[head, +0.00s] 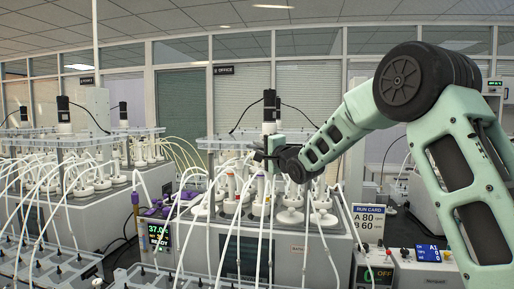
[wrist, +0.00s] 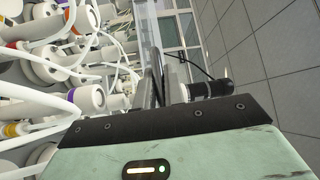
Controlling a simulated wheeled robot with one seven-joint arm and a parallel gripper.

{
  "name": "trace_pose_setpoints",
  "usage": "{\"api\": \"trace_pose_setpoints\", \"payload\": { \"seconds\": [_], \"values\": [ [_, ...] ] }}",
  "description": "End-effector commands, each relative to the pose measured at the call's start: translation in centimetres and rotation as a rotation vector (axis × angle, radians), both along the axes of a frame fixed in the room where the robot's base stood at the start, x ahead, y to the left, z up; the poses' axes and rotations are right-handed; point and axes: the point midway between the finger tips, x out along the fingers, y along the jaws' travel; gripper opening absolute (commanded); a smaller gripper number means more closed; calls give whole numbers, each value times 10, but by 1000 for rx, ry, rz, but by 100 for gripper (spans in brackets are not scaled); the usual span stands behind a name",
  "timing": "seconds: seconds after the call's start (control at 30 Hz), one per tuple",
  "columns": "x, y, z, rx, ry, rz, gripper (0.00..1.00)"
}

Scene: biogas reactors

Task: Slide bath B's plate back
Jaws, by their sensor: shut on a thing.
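Bath B appears to be the grey bath (head: 340,255) in the middle of the head view; its front label is too small to read fully. A clear plate (head: 222,143) lies above its bottles, with a black motor (head: 269,100) standing up from it. My gripper (head: 268,153) is at the plate's front edge, shut on it. In the wrist view the fingers (wrist: 162,88) close around the edge of the clear plate (wrist: 147,25), seen nearly edge-on. The black motor (wrist: 210,89) shows just beyond the fingers. The exact contact is partly hidden by the fingers.
White-capped bottles (head: 290,215) with many looping white tubes crowd below and in front of the plate. Another bath (head: 90,215) with its own clear plate stands left. A run card (head: 369,222) and control boxes (head: 430,265) stand right, below my arm.

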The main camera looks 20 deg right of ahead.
Motion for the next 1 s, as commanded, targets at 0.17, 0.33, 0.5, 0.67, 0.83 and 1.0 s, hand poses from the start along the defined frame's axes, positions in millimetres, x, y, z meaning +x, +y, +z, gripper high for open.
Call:
{"api": "trace_pose_setpoints", "payload": {
  "seconds": [0.17,0.33,0.5,0.67,0.83,1.0],
  "values": [
    [1,-1,0,0,-1,-1,0],
    [1,-1,0,0,0,0,22],
    [1,-1,0,0,0,0,33],
    [0,-1,-1,0,0,0,33],
    [-13,-5,-4,-1,1,-1,33],
    [-47,-12,-10,-1,0,-3,33]
  ]
}}
